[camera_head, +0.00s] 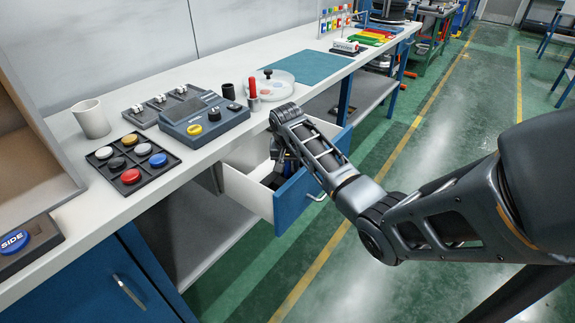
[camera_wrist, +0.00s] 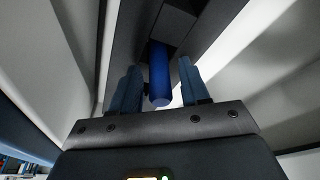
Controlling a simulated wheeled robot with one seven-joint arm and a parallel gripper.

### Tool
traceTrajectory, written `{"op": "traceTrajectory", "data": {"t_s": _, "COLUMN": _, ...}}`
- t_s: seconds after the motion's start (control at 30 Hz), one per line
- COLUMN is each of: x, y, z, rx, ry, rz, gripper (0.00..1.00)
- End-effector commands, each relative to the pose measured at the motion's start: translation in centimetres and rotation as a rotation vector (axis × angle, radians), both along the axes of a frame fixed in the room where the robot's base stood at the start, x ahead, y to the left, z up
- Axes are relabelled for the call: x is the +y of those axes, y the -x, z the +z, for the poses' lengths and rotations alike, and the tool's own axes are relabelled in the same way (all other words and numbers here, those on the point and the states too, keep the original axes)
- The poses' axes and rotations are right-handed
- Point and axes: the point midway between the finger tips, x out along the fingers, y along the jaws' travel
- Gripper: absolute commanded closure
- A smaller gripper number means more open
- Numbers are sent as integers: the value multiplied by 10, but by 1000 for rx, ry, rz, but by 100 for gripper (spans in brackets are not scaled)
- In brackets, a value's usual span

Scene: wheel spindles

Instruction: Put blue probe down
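The blue probe (camera_wrist: 159,75) shows in the wrist view between the two fingers of my gripper (camera_wrist: 160,92), with its rounded end toward the camera. A gap shows between it and the right finger; the left finger is close to it. The fingers stand apart, so the gripper looks open around the probe. In the head view my gripper (camera_head: 283,165) reaches down into the open drawer (camera_head: 248,193) under the bench. The probe cannot be made out there, as the arm and drawer front hide most of the inside.
On the bench (camera_head: 215,150) above are a blue-grey meter (camera_head: 205,118) with a yellow knob, a red probe (camera_head: 252,87) upright in a holder, a clear round dish (camera_head: 272,84), a tray of coloured discs (camera_head: 132,162) and a white cup (camera_head: 91,118). The drawer walls are close around my gripper.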

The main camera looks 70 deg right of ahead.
Motion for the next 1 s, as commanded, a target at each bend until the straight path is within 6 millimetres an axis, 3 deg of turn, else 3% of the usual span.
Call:
{"op": "traceTrajectory", "data": {"t_s": 0.37, "x": 0, "y": 0, "z": 7, "rx": -1, "ry": 1, "rz": 0, "gripper": 51}}
{"op": "traceTrajectory", "data": {"t_s": 0.8, "x": 21, "y": 6, "z": 85, "rx": -4, "ry": 3, "rz": 2, "gripper": 51}}
{"op": "traceTrajectory", "data": {"t_s": 1.0, "x": 28, "y": 9, "z": 110, "rx": -1, "ry": 2, "rz": 1, "gripper": 51}}
